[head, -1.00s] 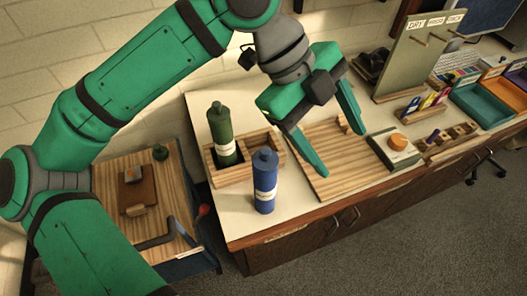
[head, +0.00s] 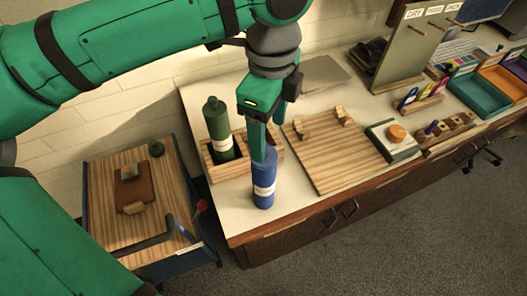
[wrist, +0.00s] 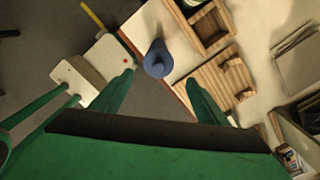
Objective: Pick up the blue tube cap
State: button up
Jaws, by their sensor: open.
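The blue tube (head: 265,190) with a pale label stands upright near the front left edge of the worktop. Its blue cap is mostly hidden behind a finger in the head view. In the wrist view the blue cap (wrist: 157,60) shows from above, near the line between the fingertips and slightly beyond them. My gripper (head: 259,157) points down at the top of the tube. In the wrist view my gripper (wrist: 160,80) is open, with a finger on each side and nothing held. I cannot tell whether a finger touches the cap.
A green bottle (head: 217,125) stands in a wooden compartment box (head: 217,173) just behind the tube. A wooden board (head: 340,160) lies to the right, then a small box with an orange knob (head: 397,133). A cart (head: 105,225) stands at the left, below the worktop.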

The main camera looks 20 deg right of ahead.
jog(key=shift+w+a+f, duration=0.1)
jog(key=shift+a+f, duration=0.05)
jog(key=shift+f, duration=0.75)
jog(key=shift+w+a+f, duration=0.1)
jog(key=shift+a+f, duration=0.05)
jog(key=shift+f, duration=0.8)
jog(key=shift+w+a+f, duration=0.1)
jog(key=shift+a+f, duration=0.05)
jog(key=shift+f, duration=0.75)
jog(key=shift+s, duration=0.1)
jog(key=c, duration=1.1)
jog(key=shift+c, duration=0.5)
jog(key=shift+r, duration=0.1)
